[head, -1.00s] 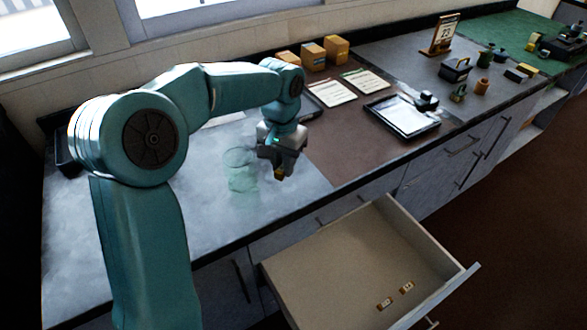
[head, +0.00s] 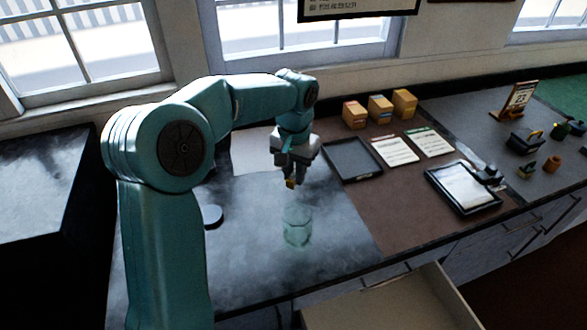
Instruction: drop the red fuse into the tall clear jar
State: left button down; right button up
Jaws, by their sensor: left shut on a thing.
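The clear jar (head: 297,228) stands upright on the grey worktop, looks greenish and seems empty. My left gripper (head: 291,180) is in the air just above the jar's mouth in the picture. I cannot tell whether it is straight over the opening. It is shut on a small fuse (head: 290,184), of which only an orange-brown end shows below the fingers. Its red colour cannot be made out. My right gripper is out of view.
An open drawer (head: 395,305) juts out at the bottom right. A black tray (head: 352,160), paper cards (head: 395,150), small boxes (head: 380,108) and a tablet-like tray (head: 462,190) lie to the right.

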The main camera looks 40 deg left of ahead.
aim_at(294, 184)
pick_arm(q)
jog(key=f+b, duration=0.1)
jog(key=f, duration=0.2)
jog(key=f+b, duration=0.1)
jog(key=shift+w+f+b, duration=0.15)
jog(key=shift+w+b, duration=0.1)
jog(key=shift+b, duration=0.05)
jog(key=shift+s, duration=0.2)
jog(key=shift+a+f, duration=0.1)
jog(key=c, duration=0.9)
grip_release()
jog(key=shift+w, duration=0.15)
